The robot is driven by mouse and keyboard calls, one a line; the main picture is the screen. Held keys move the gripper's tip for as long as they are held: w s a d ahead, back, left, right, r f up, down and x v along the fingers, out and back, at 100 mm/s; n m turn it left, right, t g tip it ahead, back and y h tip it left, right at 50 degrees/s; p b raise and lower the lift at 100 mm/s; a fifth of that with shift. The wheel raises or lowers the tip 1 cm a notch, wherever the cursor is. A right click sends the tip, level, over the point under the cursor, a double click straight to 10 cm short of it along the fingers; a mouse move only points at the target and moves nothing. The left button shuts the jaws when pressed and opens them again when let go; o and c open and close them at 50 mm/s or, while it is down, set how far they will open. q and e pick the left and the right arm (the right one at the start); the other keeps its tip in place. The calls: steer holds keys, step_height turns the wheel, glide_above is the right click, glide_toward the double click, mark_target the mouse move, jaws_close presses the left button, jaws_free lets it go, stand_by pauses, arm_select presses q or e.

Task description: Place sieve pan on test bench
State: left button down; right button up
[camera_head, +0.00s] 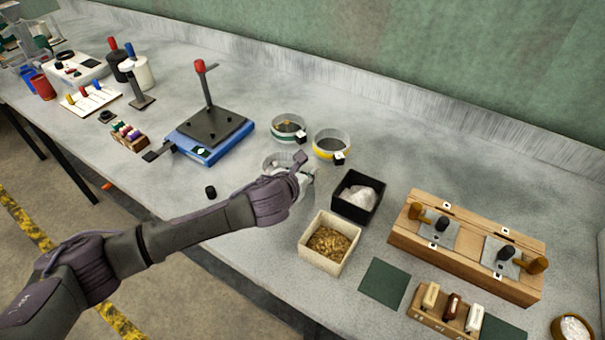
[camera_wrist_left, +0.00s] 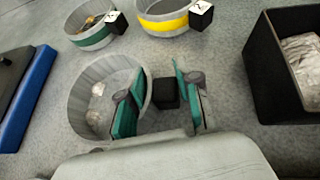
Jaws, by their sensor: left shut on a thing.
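The sieve pan is a plain grey round pan (camera_head: 270,161), partly hidden behind my left gripper (camera_head: 303,168). In the left wrist view the pan (camera_wrist_left: 80,98) shows from above, with small pale patches inside. The left gripper (camera_wrist_left: 162,95) has its green-padded fingers on both sides of a small black block (camera_wrist_left: 166,93) at the pan's right side, and is shut on it. The pan looks level and at or close above the test bench (camera_head: 385,165); I cannot tell whether it touches. My right gripper is not in view.
A green-banded sieve (camera_head: 287,130) and a yellow-banded sieve (camera_head: 331,146) stand just behind the pan. A black box (camera_head: 357,196) and a grain box (camera_head: 330,243) stand to the right. A blue shaker base (camera_head: 205,150) stands to the left.

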arm_select(q)
steer(key=shift+f, duration=0.3)
steer(key=c, duration=0.8)
jaws_free()
steer(key=shift+f, duration=0.15)
steer(key=shift+r, duration=0.2)
steer(key=v, duration=1.2)
steer(key=shift+f, duration=0.15)
